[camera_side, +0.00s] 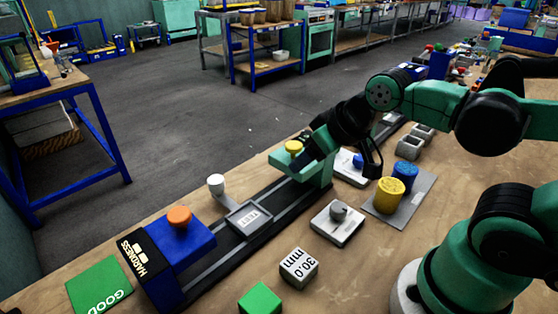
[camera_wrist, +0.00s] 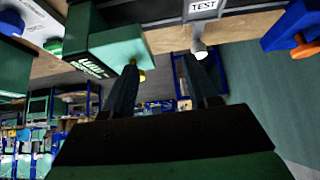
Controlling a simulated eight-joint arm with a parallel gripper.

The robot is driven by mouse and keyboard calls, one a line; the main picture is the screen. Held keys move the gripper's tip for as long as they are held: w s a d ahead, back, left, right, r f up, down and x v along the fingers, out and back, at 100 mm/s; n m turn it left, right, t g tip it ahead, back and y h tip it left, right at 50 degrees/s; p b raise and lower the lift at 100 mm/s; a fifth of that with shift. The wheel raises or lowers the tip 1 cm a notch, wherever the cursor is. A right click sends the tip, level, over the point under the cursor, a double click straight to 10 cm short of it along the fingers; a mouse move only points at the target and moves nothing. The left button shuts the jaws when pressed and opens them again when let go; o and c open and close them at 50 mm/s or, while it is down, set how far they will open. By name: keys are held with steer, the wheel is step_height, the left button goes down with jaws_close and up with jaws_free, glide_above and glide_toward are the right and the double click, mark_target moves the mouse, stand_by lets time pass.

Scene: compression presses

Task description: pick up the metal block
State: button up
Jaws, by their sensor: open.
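No block is marked as the metal one. The cube labelled "30.0 mm" (camera_side: 298,267), with a pale top and dark sides, stands on the wooden table at front centre; I cannot confirm its material. Two grey blocks with hollow tops, a nearer one (camera_side: 409,147) and a farther one (camera_side: 422,132), sit at the right behind the yellow and blue cylinders. My gripper (camera_side: 350,168) is open beside the green press at the table's middle, away from the cube. In the wrist view my gripper (camera_wrist: 160,66) has its fingers spread, with no block between them.
The green press (camera_side: 318,168) with a yellow knob (camera_side: 293,147) stands close to my gripper.

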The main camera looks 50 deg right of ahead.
steer(key=o, duration=0.7)
steer(key=g, duration=0.7)
glide_above(299, 263)
step_height(299, 263, down, 7)
steer(key=shift+r, duration=0.1)
steer(key=shift+f, duration=2.85)
